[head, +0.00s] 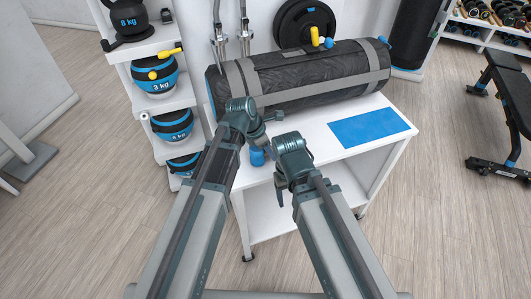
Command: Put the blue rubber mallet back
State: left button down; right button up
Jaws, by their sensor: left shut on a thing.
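The blue rubber mallet (257,156) shows only as a small blue piece just below my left gripper, between my two arms; the rest of it is hidden. My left gripper (262,133) is over the front left part of the white table and is shut on the mallet. My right gripper (281,194) hangs at the table's front edge, to the right of and nearer than the mallet. Its fingers are mostly hidden by its own wrist, so its opening does not show.
A flat blue mat (370,127) lies on the right of the white table (317,133). A long black-and-grey bag (300,75) lies along the back. A white shelf rack (148,46) with kettlebells and balls stands left. A black bench (505,85) stands far right.

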pick_arm(q)
jog(key=c, duration=0.5)
grip_release()
jog(key=shift+c, duration=0.2)
jog(key=shift+f, duration=0.1)
jog(key=shift+f, duration=0.2)
jog(key=p+v, duration=0.8)
jog(key=v, duration=0.1)
jog(key=w+p+v, duration=0.1)
jog(key=p+v, duration=0.4)
jog(key=shift+d+r, duration=0.2)
jog(key=shift+r, duration=0.05)
jog(key=s+m+g+y, duration=0.1)
jog(key=s+m+y, duration=0.1)
jog(key=s+m, duration=0.5)
jog(key=s+f+m+g+y, duration=0.1)
jog(key=s+m+y, duration=0.2)
jog(key=s+m, duration=0.5)
jog(key=m, duration=1.1)
jog(key=shift+a+f+y, duration=0.3)
jog(key=shift+a, duration=0.05)
